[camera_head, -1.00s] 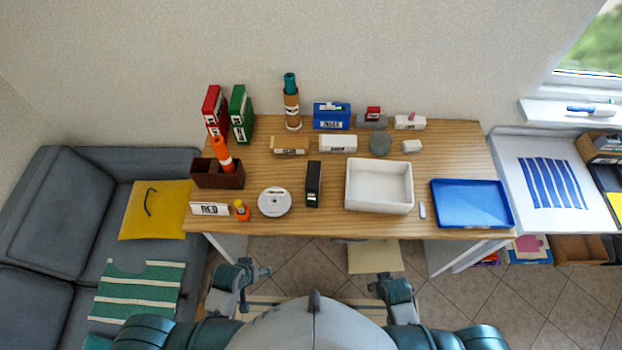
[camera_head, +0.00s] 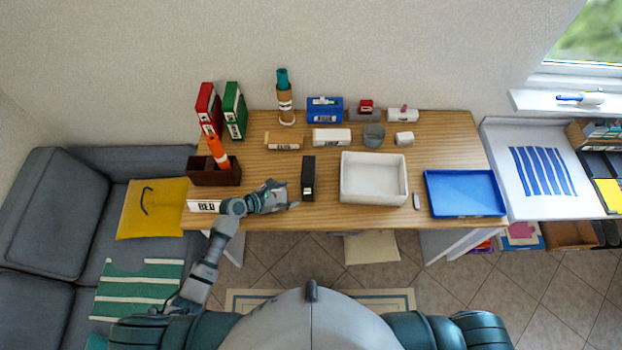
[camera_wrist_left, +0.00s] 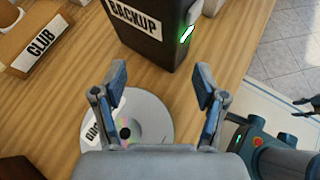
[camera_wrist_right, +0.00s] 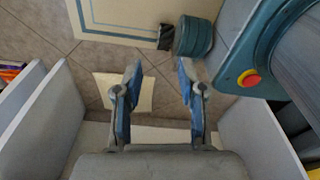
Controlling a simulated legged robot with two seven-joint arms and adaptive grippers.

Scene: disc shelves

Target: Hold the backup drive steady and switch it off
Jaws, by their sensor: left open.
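The backup drive (camera_head: 308,178) is a black upright box on the table, left of the white tray. In the left wrist view the drive (camera_wrist_left: 148,42) has a white BACKUP label and a lit green light (camera_wrist_left: 186,34) on its narrow side. My left gripper (camera_head: 285,195) is open and empty, just left of the drive, apart from it. In the left wrist view its fingers (camera_wrist_left: 160,74) point toward the drive, above a shiny disc (camera_wrist_left: 152,118). My right gripper (camera_wrist_right: 158,70) is open and empty over the floor, out of the head view.
A white tray (camera_head: 345,192) and a blue tray (camera_head: 465,208) stand to the right. A brown holder (camera_head: 228,178) and the RED sign (camera_head: 205,205) are at the left. Labelled blocks, including CLUB (camera_wrist_left: 35,45), stand behind. Bare table lies between drive and white tray.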

